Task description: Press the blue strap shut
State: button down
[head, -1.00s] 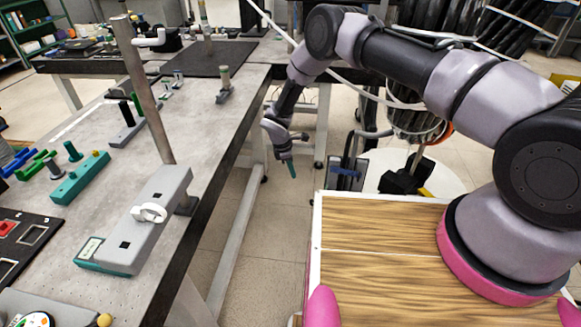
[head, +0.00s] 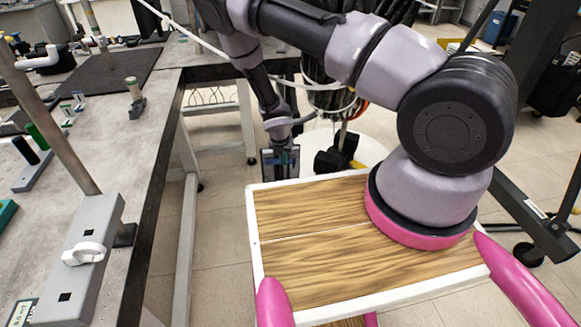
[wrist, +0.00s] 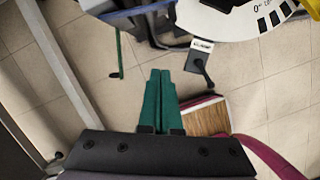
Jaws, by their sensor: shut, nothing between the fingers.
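My gripper (wrist: 160,76) points up the wrist view, its two green fingers together with nothing between them. In the head view, its wrist comes down in front of a dark upright device (head: 283,163) with a small blue patch, and the fingertips are hard to make out there. In the wrist view, a dark blue band (wrist: 135,11) crosses the top edge above the fingertips, apart from them in the picture. It may be the blue strap, but I cannot tell whether it is open or shut.
A white marked disc (wrist: 228,22) and a black lever (wrist: 203,68) lie ahead and right of the fingers. A thin green strip (wrist: 118,52) hangs to the left. The grey bench (head: 130,140) stands left in the head view, with bare floor (head: 215,225) between it and my wooden deck.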

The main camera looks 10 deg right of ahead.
aim_at(294, 163)
jog(key=w+d+f+n, duration=0.1)
jog(key=w+d+f, duration=0.3)
jog(key=f, duration=0.4)
jog(key=shift+w+d+f, duration=0.15)
jog(key=shift+w+d, duration=0.1)
jog(key=shift+w, duration=0.25)
jog(key=shift+w+d+n+y, duration=0.25)
jog(key=shift+w+d+n, duration=0.1)
jog(key=shift+w+n, duration=0.2)
jog(key=shift+w+d+n+y, duration=0.25)
jog(key=shift+w+d+n, duration=0.1)
jog(key=shift+w+n, duration=0.2)
